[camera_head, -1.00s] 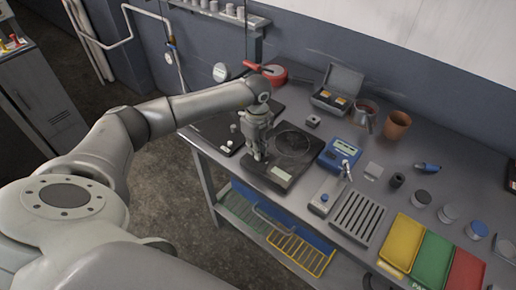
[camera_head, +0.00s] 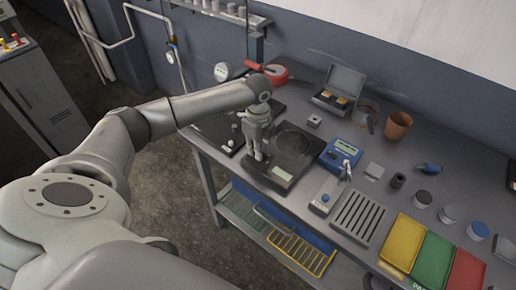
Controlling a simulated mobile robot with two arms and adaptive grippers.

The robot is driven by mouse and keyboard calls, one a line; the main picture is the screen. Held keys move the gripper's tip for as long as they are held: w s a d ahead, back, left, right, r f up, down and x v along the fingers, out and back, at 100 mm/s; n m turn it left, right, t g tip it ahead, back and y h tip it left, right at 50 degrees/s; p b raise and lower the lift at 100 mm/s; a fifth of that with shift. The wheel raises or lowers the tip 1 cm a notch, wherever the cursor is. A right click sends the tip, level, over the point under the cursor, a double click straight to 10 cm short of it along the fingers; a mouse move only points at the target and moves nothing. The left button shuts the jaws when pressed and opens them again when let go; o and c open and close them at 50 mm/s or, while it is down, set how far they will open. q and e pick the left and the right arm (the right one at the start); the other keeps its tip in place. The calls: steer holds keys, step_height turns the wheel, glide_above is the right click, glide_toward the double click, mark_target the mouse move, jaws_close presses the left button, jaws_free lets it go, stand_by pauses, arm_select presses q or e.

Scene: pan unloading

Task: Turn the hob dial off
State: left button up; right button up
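My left gripper (camera_head: 260,156) points down just right of these knobs, at the left edge of a black device with a round plate (camera_head: 293,143) and a small pale display. It appears apart from the knobs. Its fingers are small and close together, and I cannot tell whether they are open or shut. My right gripper is not in view.
A blue meter (camera_head: 340,154), an open grey case (camera_head: 341,87), a brown cup (camera_head: 397,126) and a slotted rack (camera_head: 357,219) stand to the right. Yellow, green and red trays lie front right.

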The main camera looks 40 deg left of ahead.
arm_select(q)
steer(key=shift+o, duration=0.8)
step_height(320, 180, up, 12)
stand_by(0.4)
